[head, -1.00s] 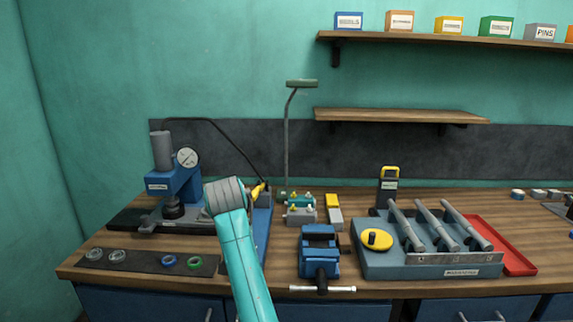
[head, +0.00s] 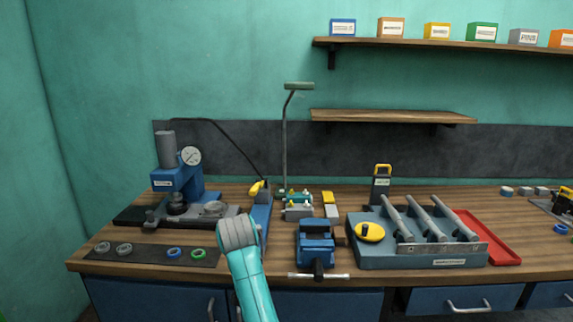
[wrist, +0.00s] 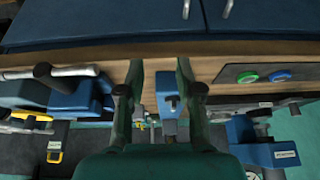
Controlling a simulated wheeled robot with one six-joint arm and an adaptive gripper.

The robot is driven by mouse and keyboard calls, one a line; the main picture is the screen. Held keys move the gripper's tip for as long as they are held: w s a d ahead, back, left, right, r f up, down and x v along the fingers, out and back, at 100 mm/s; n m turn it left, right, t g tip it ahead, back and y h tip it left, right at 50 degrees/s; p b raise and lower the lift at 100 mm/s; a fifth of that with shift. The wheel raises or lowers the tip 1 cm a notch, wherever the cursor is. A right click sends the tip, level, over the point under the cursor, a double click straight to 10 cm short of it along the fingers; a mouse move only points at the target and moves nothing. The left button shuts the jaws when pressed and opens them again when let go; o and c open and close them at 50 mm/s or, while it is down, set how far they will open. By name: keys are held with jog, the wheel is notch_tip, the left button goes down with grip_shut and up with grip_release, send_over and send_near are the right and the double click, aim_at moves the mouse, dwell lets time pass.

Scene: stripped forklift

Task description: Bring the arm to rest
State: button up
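My gripper is not clearly visible in the head view. In the wrist view, my gripper (wrist: 160,92) shows two dark fingers set well apart with nothing held between them. Beyond the gap a blue part of the bench gear shows at a distance.
The wooden bench (head: 290,268) carries a blue press (head: 178,180), a mat with rings (head: 145,254), the blue vise (head: 316,245), a grey fixture with rods (head: 410,250) and a red tray (head: 490,238). Blue drawers (head: 470,300) lie below. Shelves hang above.

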jog(key=s+d+f+t, duration=0.1)
jog(key=s+d+f, duration=0.15)
jog(key=f, duration=0.45)
jog(key=s+d+f, duration=0.1)
jog(key=d+f, duration=0.2)
jog(key=f, duration=0.3)
jog(key=s+d+f+n+t+y, duration=0.1)
jog(key=s+d+f+t, duration=0.1)
jog(key=s+d+f, duration=0.65)
jog(key=s+d+f+t, duration=0.2)
jog(key=s+d+f, duration=0.4)
jog(key=s+f, duration=0.5)
jog(key=s+d+r+t, duration=0.1)
jog(key=s+d+r, duration=0.2)
jog(key=s, duration=0.7)
jog(key=s+d+r+t, duration=0.1)
jog(key=s+d+r, duration=0.15)
jog(key=s, duration=0.75)
jog(key=s+d+r+t+h, duration=0.1)
jog(key=s+d+r+t, duration=0.1)
jog(key=s+r, duration=1.4)
jog(key=shift+s+d+r+m+t, duration=0.15)
jog(key=shift+d+r+m+t, duration=0.2)
jog(key=shift+r, duration=0.3)
